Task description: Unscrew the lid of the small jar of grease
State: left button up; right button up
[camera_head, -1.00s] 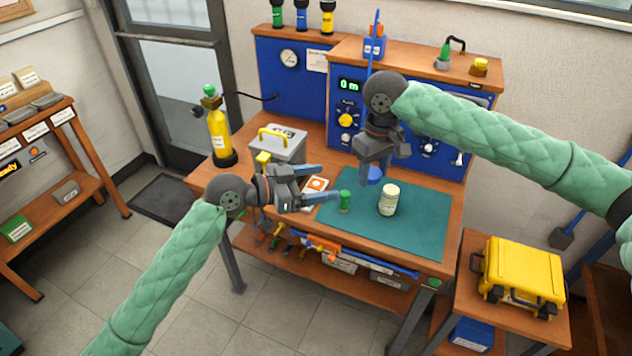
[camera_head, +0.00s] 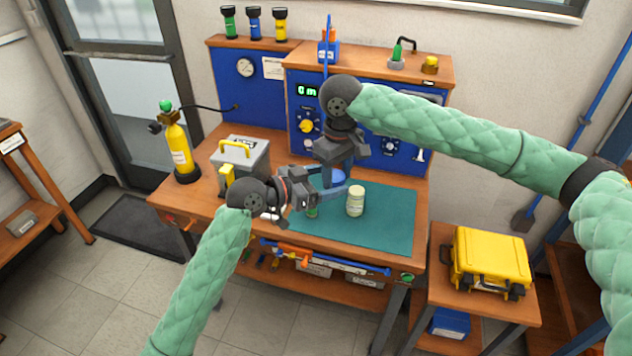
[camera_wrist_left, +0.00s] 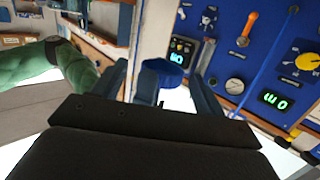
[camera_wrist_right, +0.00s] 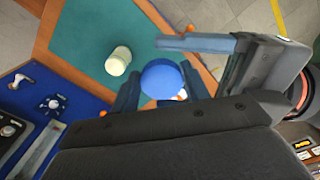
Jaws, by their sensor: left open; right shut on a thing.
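A round blue piece (camera_head: 338,178), which looks like the small grease jar or its lid, is held above the green mat (camera_head: 385,225). My right gripper (camera_head: 333,176) points down and is shut on it. The blue piece also shows between the right fingers in the right wrist view (camera_wrist_right: 162,80) and in the left wrist view (camera_wrist_left: 162,70). My left gripper (camera_head: 335,182) is open, coming from the left, with its fingers reaching to either side of the blue piece. I cannot tell whether they touch it. The seam between lid and jar is hidden.
A cream jar (camera_head: 356,201) stands on the mat close to the left fingertips. A grey box (camera_head: 243,160) and a yellow cylinder (camera_head: 178,150) stand at left. The mat's right side is clear.

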pick_arm(q)
jog(key=shift+w+d, duration=0.1)
jog(key=shift+d, duration=0.1)
jog(key=c, duration=1)
pick_arm(e)
jog(key=o, duration=1.2)
jog(key=shift+c, duration=0.2)
jog(key=shift+r, duration=0.1)
